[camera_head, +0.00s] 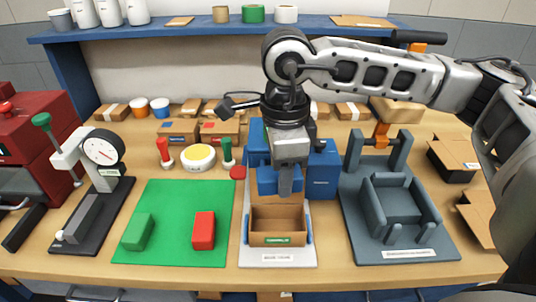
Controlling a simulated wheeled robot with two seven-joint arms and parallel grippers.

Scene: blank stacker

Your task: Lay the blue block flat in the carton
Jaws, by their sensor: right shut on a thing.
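The open cardboard carton (278,239) stands in a light tray (277,258) at the front centre of the table. My right gripper (286,183) comes down from above over the back part of the carton, fingers pointing down. It is shut on the blue block (266,182), which it holds above the carton's opening. The fingers cover part of the block, so its exact tilt is hard to tell. The carton floor in front looks empty. My left gripper is not in view.
A green mat (178,190) with a green block (137,232) and a red block (204,230) lies left of the carton. A dark grey fixture (400,205) stands right. A blue machine (322,168) stands close behind. A dial gauge stand (103,150) is at far left.

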